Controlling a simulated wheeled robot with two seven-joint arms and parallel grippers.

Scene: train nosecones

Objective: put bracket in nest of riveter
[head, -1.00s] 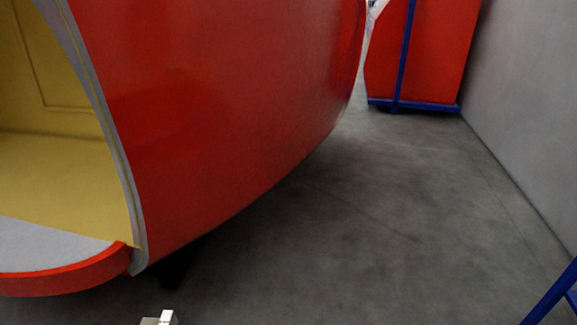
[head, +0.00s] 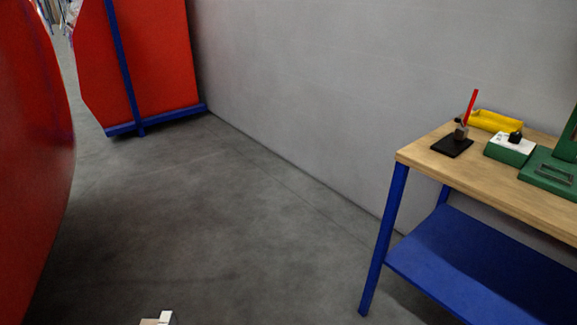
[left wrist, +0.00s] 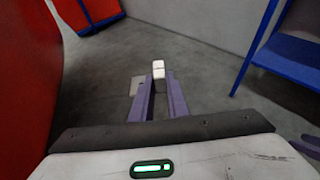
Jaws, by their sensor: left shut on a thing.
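My left gripper (left wrist: 158,88) shows in the left wrist view, its two purple fingers shut on a small pale metal bracket (left wrist: 158,70). A flat grey part shows just left of the fingertips; I cannot tell whether it belongs to the bracket. In the head view only the pale tip of the held piece (head: 158,318) shows at the bottom edge. A green machine (head: 553,175) with a grey slotted part stands on the bench at the right edge, partly cut off; it may be the riveter. My left gripper is well away from the bench.
A wooden-topped bench (head: 430,158) with blue legs and a blue lower shelf (head: 450,250) stands at right. It carries a red-handled tool (head: 463,130), a yellow object (head: 495,121) and a green-and-white box (head: 510,148). A red nosecone (head: 30,150) is close at left. Grey floor between is clear.

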